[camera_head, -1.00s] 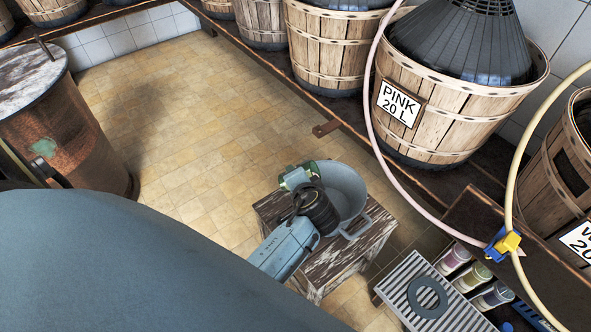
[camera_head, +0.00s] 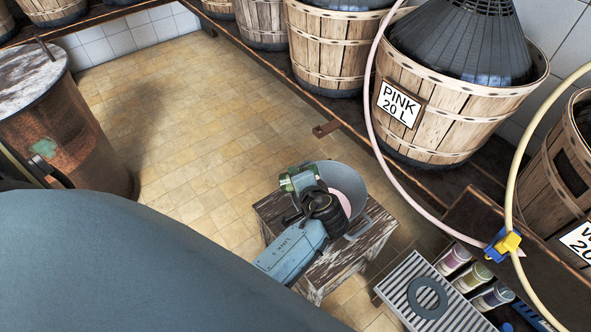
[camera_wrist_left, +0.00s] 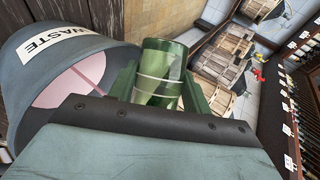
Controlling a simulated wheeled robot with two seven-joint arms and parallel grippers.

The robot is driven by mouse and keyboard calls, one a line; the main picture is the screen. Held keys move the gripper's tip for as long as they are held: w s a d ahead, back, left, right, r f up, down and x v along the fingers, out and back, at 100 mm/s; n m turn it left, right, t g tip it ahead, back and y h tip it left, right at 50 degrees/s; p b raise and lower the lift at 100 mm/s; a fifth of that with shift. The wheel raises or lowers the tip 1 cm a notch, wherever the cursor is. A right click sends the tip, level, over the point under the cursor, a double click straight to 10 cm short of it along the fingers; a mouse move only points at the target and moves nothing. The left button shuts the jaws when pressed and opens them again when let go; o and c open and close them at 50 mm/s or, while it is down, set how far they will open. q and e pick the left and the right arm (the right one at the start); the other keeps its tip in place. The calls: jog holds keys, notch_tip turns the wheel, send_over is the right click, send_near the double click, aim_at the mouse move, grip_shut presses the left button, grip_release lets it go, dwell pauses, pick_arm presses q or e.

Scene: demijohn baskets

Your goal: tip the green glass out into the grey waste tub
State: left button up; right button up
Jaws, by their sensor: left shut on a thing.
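The green glass (camera_head: 297,182) is held tilted at the near left rim of the grey waste tub (camera_head: 354,182). My left gripper (camera_wrist_left: 160,90) is shut on the glass (camera_wrist_left: 163,62), with a finger on each side of it. In the head view the dark wrist hides part of the glass and the tub. The tub also fills the left of the left wrist view (camera_wrist_left: 38,78), with its WASTE label showing. Pink liquid (camera_head: 343,184) covers the tub's bottom. I cannot tell whether any liquid is left in the glass. My right gripper is not in view.
The tub stands on a worn wooden stool (camera_head: 330,275). A slatted drain grate (camera_head: 400,292) with a dark ring (camera_head: 429,299) lies to the right, beside several small jars. The PINK basket (camera_head: 440,110) and hoses stand behind. A rusty drum (camera_head: 65,130) is at left. The tiled floor between is clear.

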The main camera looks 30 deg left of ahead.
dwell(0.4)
pick_arm(q)
jog(key=shift+w+d+r+m+y, duration=0.15)
jog(key=shift+d+m+y, duration=0.05)
jog(key=shift+m+y, duration=0.25)
jog(key=shift+g, duration=0.3)
jog(key=shift+d+r+m+y+p, duration=0.1)
jog(key=shift+r+m+y+p, duration=0.15)
jog(key=shift+r+y+p, duration=0.15)
jog(key=shift+w, duration=0.1)
jog(key=shift+w+d+r+m+y, duration=0.1)
jog(key=shift+d+r+m+y, duration=0.05)
jog(key=shift+m+y, duration=0.25)
